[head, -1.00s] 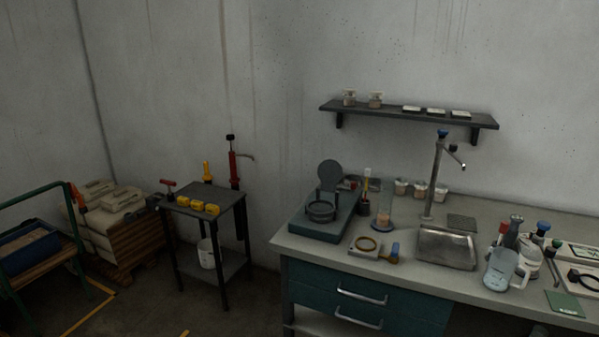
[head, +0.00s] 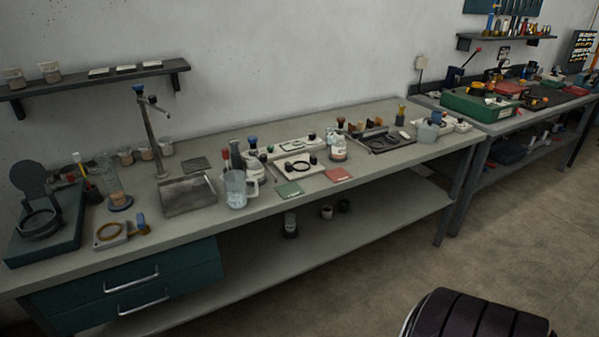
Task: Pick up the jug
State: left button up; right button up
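A clear, pale blue jug (head: 237,189) with a handle on its right side stands upright on the grey workbench (head: 370,181) in the head view, right of the metal sink. Dark-handled tools rise at or just behind its rim; I cannot tell whether they stand in it. Neither of my grippers shows in this view.
The sink (head: 188,196) and tap (head: 150,135) are left of the jug. Bottles and trays crowd its right, with a green mat (head: 289,190) and a red mat (head: 338,175) near the front edge. A dark padded seat (head: 475,315) stands on the floor, lower right. Open floor lies before the bench.

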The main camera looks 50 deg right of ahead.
aim_at(237, 197)
jog(key=z, duration=1.5)
